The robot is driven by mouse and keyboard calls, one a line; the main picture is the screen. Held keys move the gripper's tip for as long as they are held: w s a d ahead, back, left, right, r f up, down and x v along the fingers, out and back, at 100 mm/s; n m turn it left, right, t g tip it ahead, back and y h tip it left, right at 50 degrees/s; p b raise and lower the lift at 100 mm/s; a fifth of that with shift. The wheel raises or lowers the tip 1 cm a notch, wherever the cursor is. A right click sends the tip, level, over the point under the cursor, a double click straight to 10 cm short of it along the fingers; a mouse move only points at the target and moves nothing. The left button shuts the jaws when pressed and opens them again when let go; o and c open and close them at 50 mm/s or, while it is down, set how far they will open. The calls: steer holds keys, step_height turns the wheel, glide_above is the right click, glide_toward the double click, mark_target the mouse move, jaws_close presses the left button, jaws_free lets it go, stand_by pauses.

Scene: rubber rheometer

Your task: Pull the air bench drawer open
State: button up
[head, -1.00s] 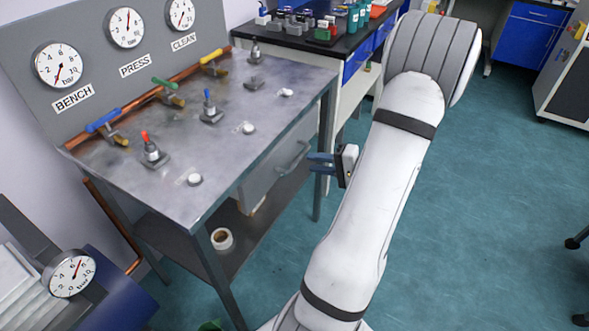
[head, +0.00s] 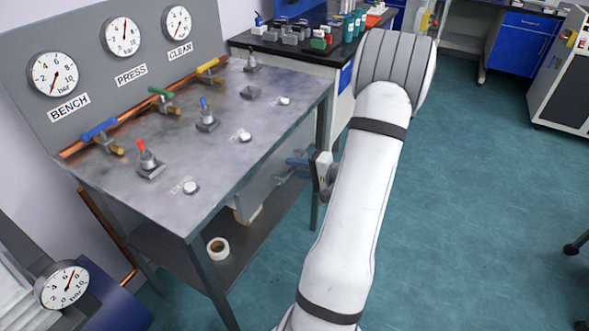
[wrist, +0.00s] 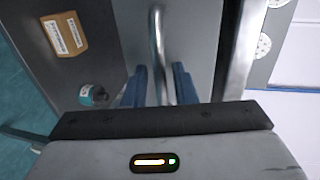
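The air bench (head: 215,130) has a metal top, with a grey drawer (head: 258,188) under its right edge. The drawer front looks closed, flush below the top. Its curved metal handle shows in the wrist view (wrist: 157,40), running down between my blue fingers. My gripper (head: 294,163) is at the drawer front. In the wrist view my gripper (wrist: 160,85) is open around the handle; the bar lies nearer the right finger, with a gap at the left finger. In the head view my arm and fingers partly hide the handle.
Knobs and valves stand on the bench top. A tape roll (head: 217,248) lies on the lower shelf. A brown labelled box (wrist: 64,35) and a teal-labelled item (wrist: 93,95) show in the wrist view. The floor (head: 470,200) right of my arm is clear.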

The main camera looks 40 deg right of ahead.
jaws_close()
